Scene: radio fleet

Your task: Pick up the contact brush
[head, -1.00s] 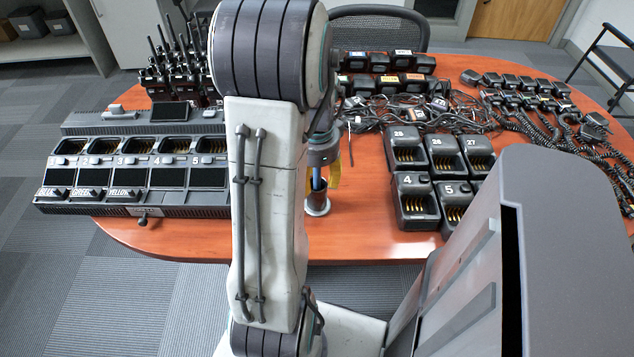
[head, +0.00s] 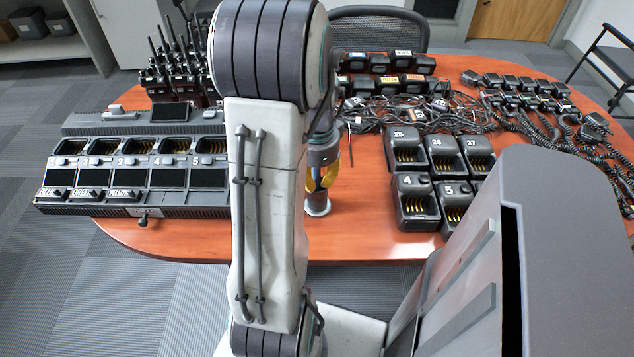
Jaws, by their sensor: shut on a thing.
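My gripper (head: 320,182) is partly hidden behind my arm. Its yellow fingers point down just above a small metal cup (head: 318,206) near the table's front edge. They are shut on the contact brush, which stands in the cup. The brush is almost wholly hidden by the fingers and the arm, with at most a sliver of blue between the fingers. I cannot tell whether it has lifted at all.
A multi-bay charger (head: 140,211) fills the table's left side, with several radios (head: 178,85) behind it. Single chargers (head: 415,203) stand to the right of the cup. Tangled cables (head: 395,117) and microphones (head: 520,100) lie farther back. Bare red tabletop (head: 362,205) separates cup and chargers.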

